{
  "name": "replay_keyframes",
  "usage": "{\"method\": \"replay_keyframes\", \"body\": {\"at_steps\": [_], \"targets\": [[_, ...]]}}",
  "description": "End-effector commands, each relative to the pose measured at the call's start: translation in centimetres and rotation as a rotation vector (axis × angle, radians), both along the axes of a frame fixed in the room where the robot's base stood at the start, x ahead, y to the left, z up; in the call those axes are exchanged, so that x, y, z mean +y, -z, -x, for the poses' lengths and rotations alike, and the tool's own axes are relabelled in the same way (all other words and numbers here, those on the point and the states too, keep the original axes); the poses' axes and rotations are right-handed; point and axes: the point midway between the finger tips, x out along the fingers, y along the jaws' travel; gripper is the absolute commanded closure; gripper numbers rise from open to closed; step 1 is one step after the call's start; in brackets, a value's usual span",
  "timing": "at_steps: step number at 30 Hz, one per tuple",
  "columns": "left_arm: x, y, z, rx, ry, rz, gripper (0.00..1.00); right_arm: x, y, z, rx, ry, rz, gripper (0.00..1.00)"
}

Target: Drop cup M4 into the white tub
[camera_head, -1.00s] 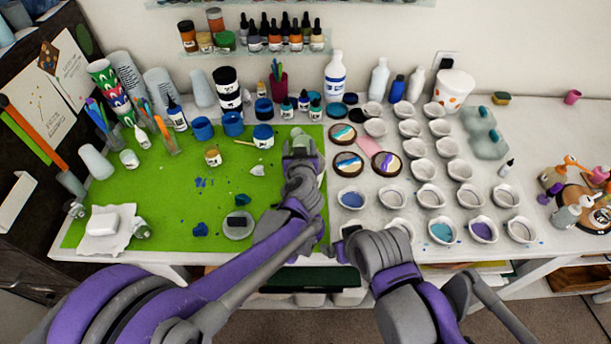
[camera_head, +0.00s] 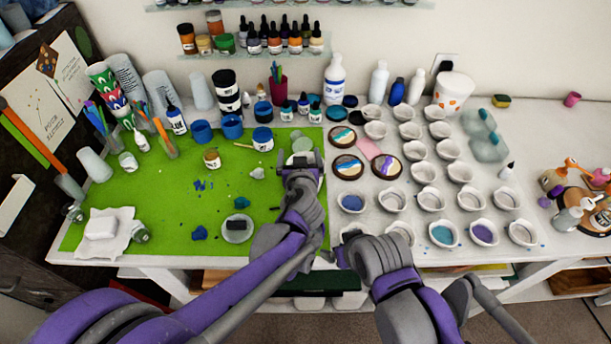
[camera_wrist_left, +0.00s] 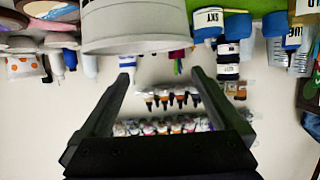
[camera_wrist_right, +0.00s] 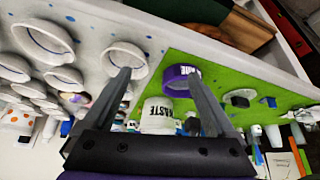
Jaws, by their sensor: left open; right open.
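My left gripper (camera_head: 301,164) is open, at the right side of the green mat. In the head view a pale round tub (camera_head: 303,145) stands just beyond its fingertips. In the left wrist view a large white tub (camera_wrist_left: 140,32) fills the top middle, with nothing between the fingers. The right wrist view shows a white tub marked WASTE (camera_wrist_right: 158,116) and a purple-banded round item (camera_wrist_right: 183,77) with unreadable white lettering. I cannot pick out cup M4 or see into the tub. My right gripper (camera_wrist_right: 165,88) is open and empty, near the table's front edge.
Rows of small white moulds (camera_head: 431,197) cover the white table to the right. Blue cups (camera_head: 202,131) stand at the back of the green mat (camera_head: 150,195). A spotted white bucket (camera_head: 454,90) is at the back.

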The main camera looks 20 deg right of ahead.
Motion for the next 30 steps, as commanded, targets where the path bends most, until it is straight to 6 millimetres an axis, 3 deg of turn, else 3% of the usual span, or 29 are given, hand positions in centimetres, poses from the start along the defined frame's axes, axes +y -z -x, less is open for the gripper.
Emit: {"method": "replay_keyframes", "body": {"at_steps": [6, 12, 30], "targets": [[1.0, -1.5, 4.2, 0.000, 0.002, -0.001, 0.00, 0.0, 0.1, 0.1, 0.001, 0.000, 0.000, 0.09], [1.6, -2.5, 6.6, 0.000, 0.000, -0.001, 0.00, 0.0, 0.1, 0.0, 0.000, 0.000, 0.000, 0.09], [1.9, -2.8, 7.4, 0.002, -0.003, -0.001, 0.00, 0.0, 0.1, 0.0, 0.000, 0.000, 0.000, 0.09]]}}
